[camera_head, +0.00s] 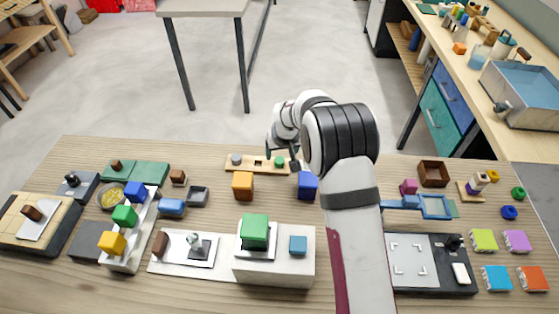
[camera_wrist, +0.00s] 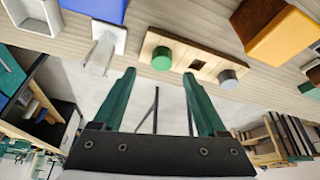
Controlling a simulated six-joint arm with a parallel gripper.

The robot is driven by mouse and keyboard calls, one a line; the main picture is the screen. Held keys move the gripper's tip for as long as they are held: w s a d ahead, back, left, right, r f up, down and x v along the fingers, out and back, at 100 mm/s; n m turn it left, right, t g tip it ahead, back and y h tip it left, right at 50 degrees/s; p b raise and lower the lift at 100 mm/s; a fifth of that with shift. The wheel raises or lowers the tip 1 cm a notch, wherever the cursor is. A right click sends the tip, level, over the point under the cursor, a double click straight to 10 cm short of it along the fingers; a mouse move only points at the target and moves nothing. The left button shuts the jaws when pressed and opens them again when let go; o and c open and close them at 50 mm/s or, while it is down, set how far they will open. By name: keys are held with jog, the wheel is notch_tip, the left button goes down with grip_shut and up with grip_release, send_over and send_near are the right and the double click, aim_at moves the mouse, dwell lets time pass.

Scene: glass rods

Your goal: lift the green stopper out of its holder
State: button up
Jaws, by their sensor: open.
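The green stopper (camera_head: 280,161) sits in the right end of a light wooden holder (camera_head: 257,166) near the table's far edge. In the wrist view the green stopper (camera_wrist: 162,59) stands in the holder (camera_wrist: 190,52), beside a square hole. A grey stopper (camera_wrist: 228,78) is at the holder's other end; it also shows in the head view (camera_head: 236,158). My gripper (camera_wrist: 159,73) is open and empty, its two green fingers apart. The green stopper appears just beyond the fingertips, between their lines. In the head view my arm hides part of the gripper, close to the stopper.
An orange block (camera_head: 243,185) and a blue block (camera_head: 307,185) stand on the near side of the holder. Several blocks, trays and fixtures crowd the table (camera_head: 190,150) to the left, front and right. The strip beyond the holder is mostly clear.

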aim_at(279, 160)
jog(key=x, duration=0.4)
jog(key=shift+a+f, duration=0.1)
jog(key=shift+f, duration=0.2)
grip_shut()
